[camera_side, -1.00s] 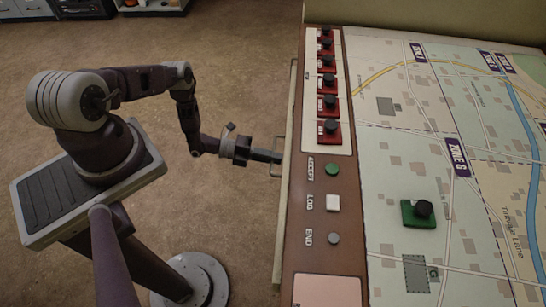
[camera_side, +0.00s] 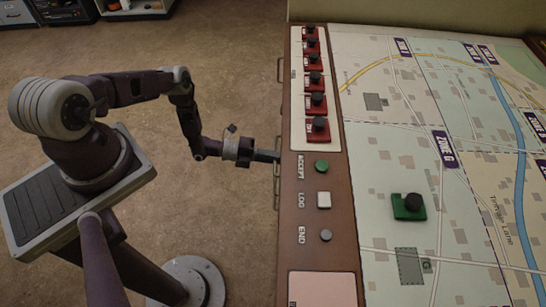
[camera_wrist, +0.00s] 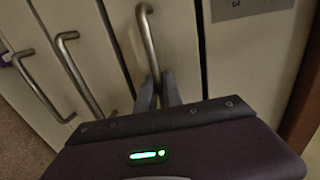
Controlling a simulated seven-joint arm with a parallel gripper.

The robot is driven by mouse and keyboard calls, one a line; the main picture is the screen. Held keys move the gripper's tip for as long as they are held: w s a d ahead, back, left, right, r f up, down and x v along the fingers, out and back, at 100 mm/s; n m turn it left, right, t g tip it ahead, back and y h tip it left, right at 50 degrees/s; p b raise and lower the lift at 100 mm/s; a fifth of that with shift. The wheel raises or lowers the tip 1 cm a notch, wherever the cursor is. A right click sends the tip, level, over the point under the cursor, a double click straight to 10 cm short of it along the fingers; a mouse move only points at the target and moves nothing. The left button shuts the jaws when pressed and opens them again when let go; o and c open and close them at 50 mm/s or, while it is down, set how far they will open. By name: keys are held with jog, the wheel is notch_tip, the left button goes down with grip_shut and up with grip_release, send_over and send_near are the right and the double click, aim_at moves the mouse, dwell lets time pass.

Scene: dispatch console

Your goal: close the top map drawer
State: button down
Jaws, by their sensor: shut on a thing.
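My gripper (camera_wrist: 160,92) is shut on the bar handle (camera_wrist: 147,35) of the top map drawer, near the handle's lower end in the wrist view. The drawer front (camera_wrist: 178,45) is cream and looks about level with the fronts beside it; a small remaining gap cannot be ruled out. In the side view my gripper (camera_side: 272,157) meets the left side of the console, just below its top edge. No drawer front sticks out past that edge there; only handles show. The fingertips are partly hidden by the console.
Other drawer handles (camera_wrist: 72,75) stand left of the held one in the wrist view. The console top (camera_side: 304,262) carries buttons, red modules and a map (camera_side: 375,185) with a green piece (camera_side: 408,207). The floor (camera_side: 230,70) around my arm is clear.

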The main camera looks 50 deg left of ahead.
jog(key=c, duration=1.8)
grip_release()
jog(key=shift+w+d+r, duration=0.1)
jog(key=shift+w+r, duration=0.05)
jog(key=shift+o, duration=0.2)
jog(key=v, duration=0.7)
